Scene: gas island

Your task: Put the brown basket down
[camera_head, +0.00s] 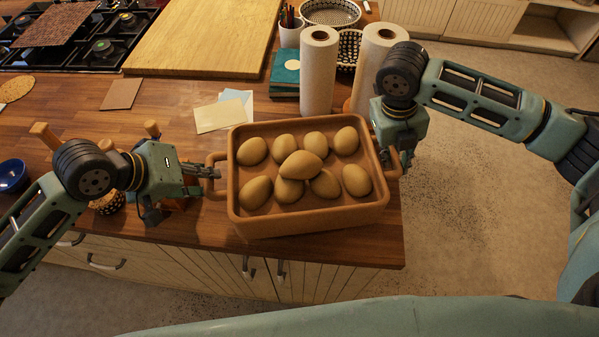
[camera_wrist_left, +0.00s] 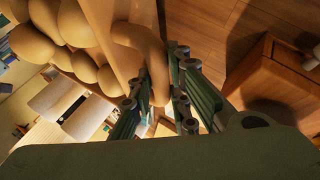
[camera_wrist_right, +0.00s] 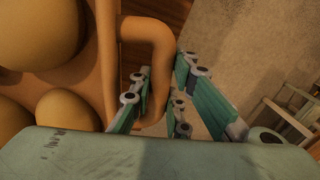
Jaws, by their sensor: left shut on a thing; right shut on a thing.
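The brown basket (camera_head: 310,222) is a rectangular tray with a loop handle at each end, holding several brownish potato-like or egg-like items (camera_head: 300,165). It is level, over the right end of the wooden counter; I cannot tell whether its bottom touches the counter. My left gripper (camera_head: 208,172) is shut on the left handle, which also shows in the left wrist view (camera_wrist_left: 143,45). My right gripper (camera_head: 398,165) is shut on the right handle, seen between the fingers in the right wrist view (camera_wrist_right: 155,45). The basket hides the counter under it.
Two paper towel rolls (camera_head: 319,70) stand behind the basket, beside teal books (camera_head: 285,68). Papers (camera_head: 222,114) lie at its back left. A cutting board (camera_head: 205,38) and gas stove (camera_head: 100,45) are farther back. The counter (camera_head: 160,100) ends just right of the basket.

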